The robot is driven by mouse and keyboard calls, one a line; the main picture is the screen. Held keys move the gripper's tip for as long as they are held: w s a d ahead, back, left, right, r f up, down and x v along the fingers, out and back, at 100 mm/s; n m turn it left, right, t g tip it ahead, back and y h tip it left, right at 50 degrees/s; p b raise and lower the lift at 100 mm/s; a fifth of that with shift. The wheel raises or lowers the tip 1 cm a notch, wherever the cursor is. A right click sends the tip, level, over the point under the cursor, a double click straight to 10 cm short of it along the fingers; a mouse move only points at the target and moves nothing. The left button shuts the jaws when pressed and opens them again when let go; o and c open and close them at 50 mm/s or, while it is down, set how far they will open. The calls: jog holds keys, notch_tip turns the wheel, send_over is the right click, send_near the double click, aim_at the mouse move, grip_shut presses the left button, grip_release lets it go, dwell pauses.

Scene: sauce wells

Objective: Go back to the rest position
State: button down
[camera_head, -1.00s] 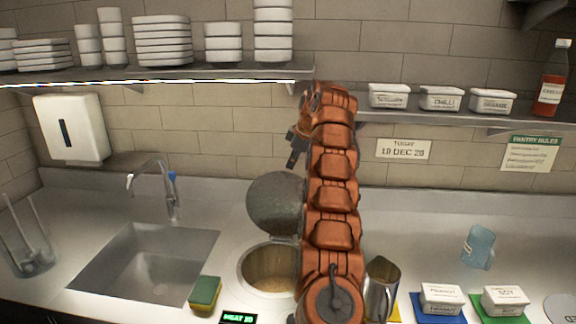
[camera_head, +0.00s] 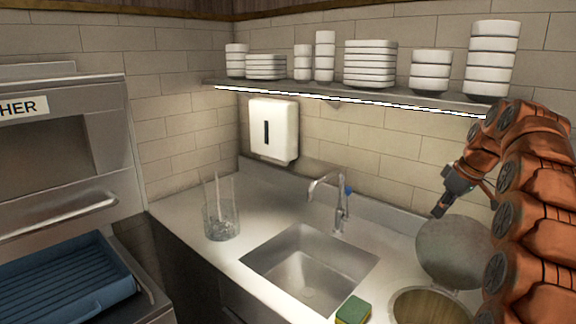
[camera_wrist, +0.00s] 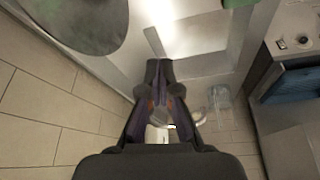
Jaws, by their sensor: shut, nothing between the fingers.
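My gripper (camera_head: 440,210) is at the right of the head view, at the end of my raised orange arm. It hangs in the air in front of the tiled wall, below the shelf and just above and left of the open round lid (camera_head: 452,250). Its fingers are shut and empty. In the wrist view my gripper (camera_wrist: 163,75) points past the wall, with the lid (camera_wrist: 75,22) at the upper left. The round well (camera_head: 425,307) beneath the lid is partly cut off by the frame edge and my arm.
A sink (camera_head: 310,268) with a faucet (camera_head: 340,203) is left of the well. A sponge (camera_head: 353,310) lies at the counter's front. A clear container (camera_head: 221,212) stands near the left end. A shelf (camera_head: 350,97) holds stacked white dishes. A dishwasher (camera_head: 60,150) with a blue rack (camera_head: 60,285) is at left.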

jog(key=s+a+f+m+g, duration=0.3)
jog(key=s+a, duration=1.3)
jog(key=s, duration=0.2)
jog(key=s+a+f+m, duration=0.1)
jog(key=s+f, duration=0.3)
jog(key=s, duration=0.5)
jog(key=s+a+f+m+g+h, duration=0.1)
jog(key=s+f, duration=0.3)
jog(key=s, duration=0.5)
jog(key=s+a+f+m+g+h, duration=0.1)
jog(key=s+f, duration=0.3)
jog(key=s, duration=0.5)
jog(key=shift+s+a+f+m, duration=0.2)
jog(key=shift+s+a+m, duration=0.1)
jog(key=shift+a, duration=0.25)
